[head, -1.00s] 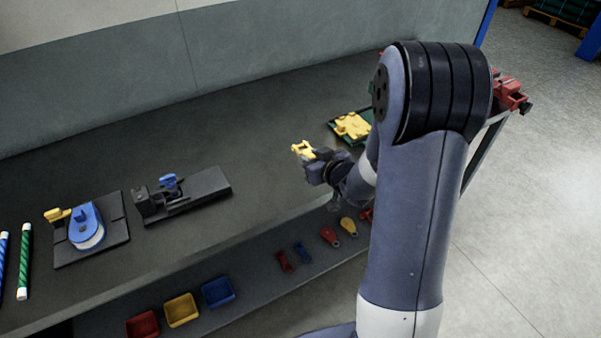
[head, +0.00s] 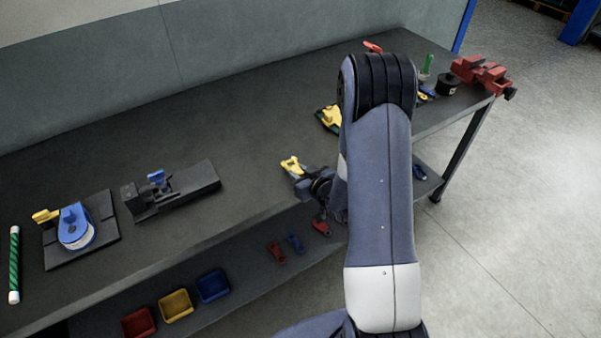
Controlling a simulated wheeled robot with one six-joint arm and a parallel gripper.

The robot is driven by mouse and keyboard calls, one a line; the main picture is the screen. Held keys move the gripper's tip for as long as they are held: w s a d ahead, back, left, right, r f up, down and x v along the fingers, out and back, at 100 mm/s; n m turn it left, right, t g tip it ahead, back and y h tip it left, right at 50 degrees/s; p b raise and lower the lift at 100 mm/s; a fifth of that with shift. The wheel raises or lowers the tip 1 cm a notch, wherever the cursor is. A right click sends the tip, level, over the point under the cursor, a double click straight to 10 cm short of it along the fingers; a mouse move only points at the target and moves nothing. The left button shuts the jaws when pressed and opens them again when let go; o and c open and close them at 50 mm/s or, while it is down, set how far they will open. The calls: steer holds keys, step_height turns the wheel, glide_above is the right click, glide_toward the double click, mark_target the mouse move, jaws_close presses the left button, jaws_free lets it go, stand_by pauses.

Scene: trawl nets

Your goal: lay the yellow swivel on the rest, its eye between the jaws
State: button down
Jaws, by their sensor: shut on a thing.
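The yellow swivel (head: 290,163) is held at the tip of my gripper (head: 298,174), which is shut on it. It shows above the bench, to the right of the black fixture. That fixture, a long dark plate (head: 196,188) with a blue handle (head: 156,177) and blocks at its left end, looks like the rest with its jaws. The plate looks bare, and my gripper is well apart from it. The gap between the jaws is too small to make out. My arm hides part of the bench behind the gripper.
A dark board (head: 106,222) with a blue-and-white reel (head: 75,228) and a yellow clamp lies to the left. A green roll (head: 14,264) is at far left. Red, yellow and blue bins (head: 213,285) sit on the lower shelf. A red vise (head: 482,74) is at the far-right corner.

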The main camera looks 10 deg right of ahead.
steer(key=shift+f, duration=0.1)
steer(key=c, duration=1.6)
jaws_free()
steer(key=shift+f, duration=0.1)
steer(key=o, duration=0.5)
steer(key=shift+c, duration=0.2)
